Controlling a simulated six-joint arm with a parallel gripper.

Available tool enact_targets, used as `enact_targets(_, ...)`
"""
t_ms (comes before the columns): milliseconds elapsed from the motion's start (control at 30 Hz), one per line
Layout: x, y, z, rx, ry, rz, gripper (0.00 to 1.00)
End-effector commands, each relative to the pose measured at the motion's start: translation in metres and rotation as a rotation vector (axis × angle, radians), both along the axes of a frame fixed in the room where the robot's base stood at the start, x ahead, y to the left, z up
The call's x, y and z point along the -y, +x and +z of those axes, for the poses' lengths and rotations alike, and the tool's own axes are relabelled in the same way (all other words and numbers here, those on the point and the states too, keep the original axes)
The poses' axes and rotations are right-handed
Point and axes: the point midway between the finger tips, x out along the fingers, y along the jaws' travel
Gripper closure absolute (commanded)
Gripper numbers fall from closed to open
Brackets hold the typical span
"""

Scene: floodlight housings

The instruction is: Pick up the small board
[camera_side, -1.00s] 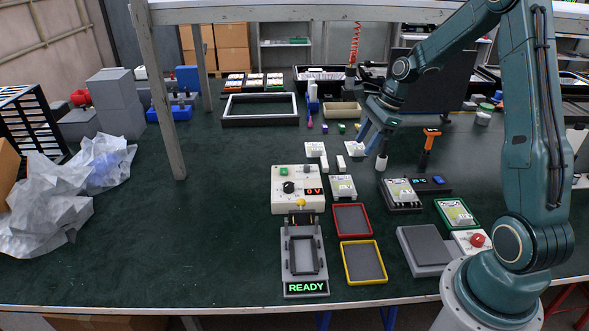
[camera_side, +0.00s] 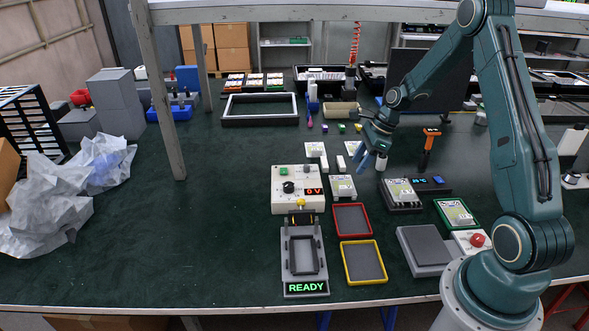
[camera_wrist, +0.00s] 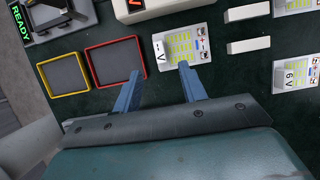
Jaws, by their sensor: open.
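Several small boards with white and pale green faces are in view; I cannot tell which one the task means. One board (camera_side: 342,187) lies beside the control box and behind the red-rimmed tray; in the wrist view this board (camera_wrist: 181,46) lies just beyond my fingertips, marked "V". Another board (camera_side: 315,149) lies farther back. A board marked "6 V" (camera_wrist: 297,70) is at the right of the wrist view. My gripper (camera_side: 370,164) is open and empty above the table, behind and right of the first board. Its two blue fingers (camera_wrist: 160,70) point toward that board.
A red-rimmed tray (camera_side: 336,219) and a yellow-rimmed tray (camera_side: 345,265) lie in front. A fixture (camera_side: 288,262) with a READY display stands left of them. A board on a dark base (camera_side: 400,194) and a green-framed board (camera_side: 457,212) are to the right.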

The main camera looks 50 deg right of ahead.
Motion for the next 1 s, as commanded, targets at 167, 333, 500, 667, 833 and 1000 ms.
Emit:
enact_targets(167,-0.007,0.006,-0.023,-0.002,0.002,0.002,0.58)
enact_targets(333,-0.010,0.009,-0.032,-0.001,0.001,0.003,0.58)
enact_targets(500,-0.010,0.009,-0.033,0.001,-0.001,0.002,0.58)
enact_targets(667,-0.011,0.010,-0.038,0.000,0.000,0.001,0.58)
enact_targets(833,-0.014,0.012,-0.053,-0.002,0.001,0.002,0.58)
enact_targets(1000,-0.019,0.016,-0.071,-0.002,0.001,0.002,0.58)
